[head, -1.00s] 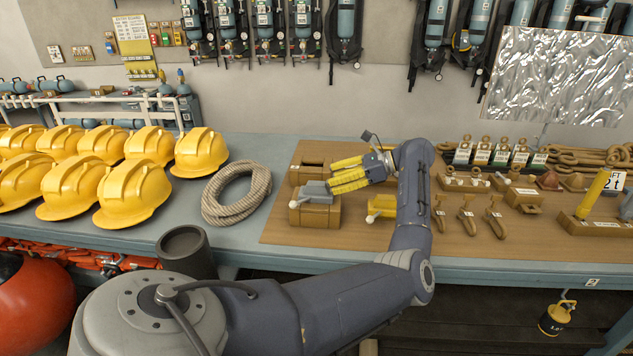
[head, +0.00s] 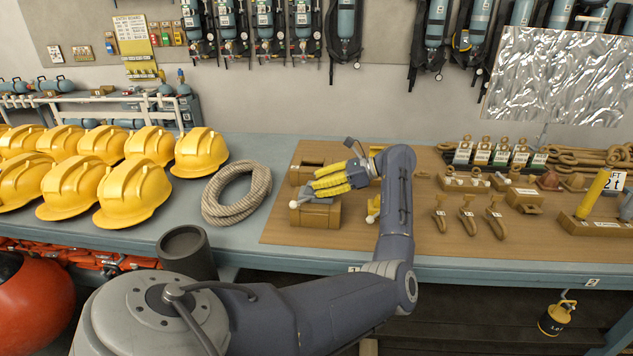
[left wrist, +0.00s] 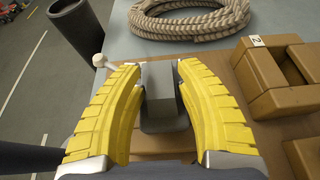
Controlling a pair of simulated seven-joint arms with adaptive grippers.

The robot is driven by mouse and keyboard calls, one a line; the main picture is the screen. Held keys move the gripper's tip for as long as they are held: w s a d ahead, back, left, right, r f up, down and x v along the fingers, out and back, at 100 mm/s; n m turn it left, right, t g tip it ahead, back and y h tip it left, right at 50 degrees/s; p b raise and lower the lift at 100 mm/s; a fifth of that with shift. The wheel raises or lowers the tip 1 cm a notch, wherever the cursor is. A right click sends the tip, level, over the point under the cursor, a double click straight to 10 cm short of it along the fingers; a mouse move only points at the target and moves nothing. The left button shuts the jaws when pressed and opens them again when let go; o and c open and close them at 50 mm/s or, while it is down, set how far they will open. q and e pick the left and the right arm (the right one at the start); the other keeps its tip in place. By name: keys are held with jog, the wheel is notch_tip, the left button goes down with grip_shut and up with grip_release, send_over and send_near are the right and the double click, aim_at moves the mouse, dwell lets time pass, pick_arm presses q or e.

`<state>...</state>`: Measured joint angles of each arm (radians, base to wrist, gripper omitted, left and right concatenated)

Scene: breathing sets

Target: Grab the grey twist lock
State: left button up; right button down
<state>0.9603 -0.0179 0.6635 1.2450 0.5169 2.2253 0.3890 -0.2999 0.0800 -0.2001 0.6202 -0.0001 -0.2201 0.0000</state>
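The grey twist lock (head: 318,199) sits on a tan block (head: 318,216) at the left of the brown mat. In the head view my gripper partly covers it, and its white-tipped handle sticks out to the left. My left gripper (head: 322,183), with yellow ribbed fingers, is right above it. In the left wrist view the grey body (left wrist: 162,95) lies between the two spread fingers (left wrist: 160,75). The fingers are open on either side of it; contact cannot be told. My right gripper is not in view.
A yellow twist lock (head: 373,208) stands just right of my gripper, partly hidden by my arm. A coiled rope (head: 237,195) and yellow helmets (head: 133,193) are to the left. A dark cup (head: 186,252) is near the front edge. Small tan hooks (head: 467,218) lie to the right.

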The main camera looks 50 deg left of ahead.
pick_arm(q)
grip_shut()
dwell(0.3)
